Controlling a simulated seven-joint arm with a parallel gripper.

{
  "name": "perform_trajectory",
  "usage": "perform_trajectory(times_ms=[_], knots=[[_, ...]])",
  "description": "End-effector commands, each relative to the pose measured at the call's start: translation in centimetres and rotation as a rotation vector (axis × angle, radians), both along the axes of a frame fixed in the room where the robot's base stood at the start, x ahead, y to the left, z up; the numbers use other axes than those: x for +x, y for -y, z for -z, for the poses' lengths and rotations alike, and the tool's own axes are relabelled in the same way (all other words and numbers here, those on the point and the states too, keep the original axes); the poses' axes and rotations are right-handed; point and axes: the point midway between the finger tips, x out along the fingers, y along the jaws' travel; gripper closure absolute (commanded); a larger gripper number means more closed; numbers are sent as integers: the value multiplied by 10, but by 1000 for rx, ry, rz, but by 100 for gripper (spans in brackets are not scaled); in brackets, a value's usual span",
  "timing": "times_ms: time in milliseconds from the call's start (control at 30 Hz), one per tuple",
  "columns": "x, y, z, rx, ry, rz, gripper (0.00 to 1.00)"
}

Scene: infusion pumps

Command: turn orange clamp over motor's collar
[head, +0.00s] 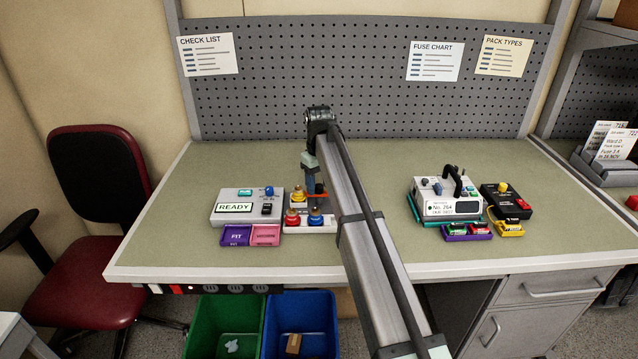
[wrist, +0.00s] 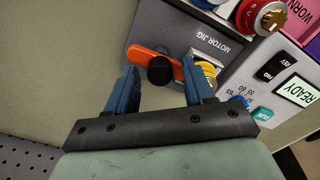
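The motor jig (wrist: 208,45) is a grey block labelled MOTOR JIG in the wrist view. Its orange clamp (wrist: 145,56) is a flat lever with a black knob (wrist: 160,70). A motor with a yellow top (wrist: 207,70) sits at the lever's right end, partly hidden by my right finger. My gripper (wrist: 161,64) is open, its blue fingertips on either side of the black knob; I cannot tell whether they touch it. In the head view my gripper (head: 311,188) is over the back of the jig (head: 323,227), and my arm hides part of it.
Red (head: 292,218) and blue (head: 315,217) motors stand at the jig's front. The tester reading READY (head: 225,220) is at left, with FIT (head: 236,236) and pink (head: 265,235) trays before it. A pump (head: 447,209) stands at right.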

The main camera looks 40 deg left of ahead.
Motion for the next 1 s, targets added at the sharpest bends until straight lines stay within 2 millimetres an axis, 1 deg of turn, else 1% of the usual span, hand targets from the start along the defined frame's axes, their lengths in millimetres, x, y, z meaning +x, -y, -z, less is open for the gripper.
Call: perform_trajectory(times_ms=[267,367,433,567,900,1000], knots=[[0,0,-1,0,0,1,45],[0,0,-6,0,0,1,45],[0,-1,-14,0,0,1,45],[1,-1,-35,2,1,1,45],[1,-1,-101,2,1,0,45],[1,-1,-115,1,0,0,45]])
